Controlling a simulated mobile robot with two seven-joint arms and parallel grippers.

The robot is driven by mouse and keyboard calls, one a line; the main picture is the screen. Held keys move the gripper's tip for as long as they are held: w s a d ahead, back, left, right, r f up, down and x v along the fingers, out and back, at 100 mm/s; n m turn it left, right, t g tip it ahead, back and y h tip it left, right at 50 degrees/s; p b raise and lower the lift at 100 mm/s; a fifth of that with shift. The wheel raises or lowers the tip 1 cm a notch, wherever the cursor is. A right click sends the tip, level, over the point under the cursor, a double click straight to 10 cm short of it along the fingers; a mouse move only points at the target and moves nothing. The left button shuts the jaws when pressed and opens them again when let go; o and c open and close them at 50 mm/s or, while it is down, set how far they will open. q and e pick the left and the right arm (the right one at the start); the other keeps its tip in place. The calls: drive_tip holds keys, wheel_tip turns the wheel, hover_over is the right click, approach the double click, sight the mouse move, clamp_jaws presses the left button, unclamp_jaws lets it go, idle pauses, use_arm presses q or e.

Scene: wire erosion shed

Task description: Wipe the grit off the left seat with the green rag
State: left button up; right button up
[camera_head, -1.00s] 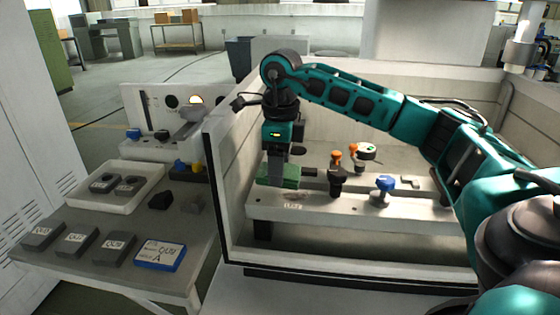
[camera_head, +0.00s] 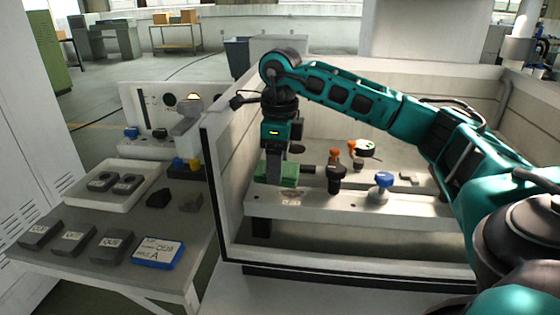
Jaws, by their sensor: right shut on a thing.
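My right gripper (camera_head: 276,160) comes down over the left end of the pale bench rail (camera_head: 340,204) inside the open-fronted tank. It is shut on the green rag (camera_head: 285,175), a folded block at the rail's back edge. A brownish, speckled patch (camera_head: 291,198), which looks like the grit on the left seat, shows on the rail just in front of the rag. I cannot tell whether the rag touches the surface. The rag hides what lies behind it. My left gripper is not in view.
A dark clamp with an orange top (camera_head: 335,172) stands close right of the rag, and a blue-topped fitting (camera_head: 382,187) farther right. The tank's left wall (camera_head: 222,185) rises near the gripper. A side table (camera_head: 110,270) with dark blocks and a white tray (camera_head: 100,205) stands outside.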

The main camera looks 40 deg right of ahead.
sight(296, 169)
drive_tip(key=shift+s+d+f+g, duration=0.2)
drive_tip(key=shift+s+d+f, duration=0.1)
drive_tip(key=shift+f, duration=0.35)
drive_tip(key=shift+s+d+f+g, duration=0.2)
drive_tip(key=shift+s+f, duration=0.1)
drive_tip(key=shift+f, duration=0.3)
drive_tip(key=shift+s+d+r, duration=0.35)
drive_tip(key=shift+s+d, duration=0.1)
drive_tip(key=shift+s, duration=0.3)
drive_tip(key=shift+s+d+b, duration=0.15)
drive_tip(key=shift+d+b, duration=0.1)
drive_tip(key=shift+b, duration=0.1)
drive_tip(key=shift+s+d+b, duration=0.3)
drive_tip(key=shift+s+d, duration=0.45)
drive_tip(key=shift+s, duration=0.2)
drive_tip(key=shift+s+d+r, duration=0.1)
drive_tip(key=shift+s+d, duration=0.05)
drive_tip(key=shift+s, duration=0.05)
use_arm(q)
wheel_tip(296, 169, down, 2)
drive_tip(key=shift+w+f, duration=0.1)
